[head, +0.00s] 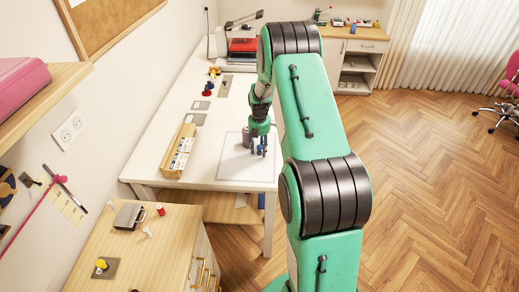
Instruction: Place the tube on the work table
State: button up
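My gripper (260,150), with dark blue fingertips, points down over the near right part of the white work table (213,119). A small greyish cylinder (246,137), possibly the tube, shows just left of my gripper. I cannot tell whether it touches the fingers or stands on the table. The fingers are too small to tell whether they are open or shut. Below them lies a pale square mat (235,171) on the tabletop.
A wooden box with white packets (180,148) stands left of the mat. A wooden cabinet (150,255) is in front. The wooden floor (430,180) at right is clear.

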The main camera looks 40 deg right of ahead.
aim_at(259, 146)
jog(key=shift+r, duration=0.1)
notch_tip(259, 146, up, 12)
jog(key=p, duration=0.1)
dwell(0.5)
jog(key=shift+a+r, duration=0.1)
jog(key=shift+r, duration=0.05)
dwell(0.5)
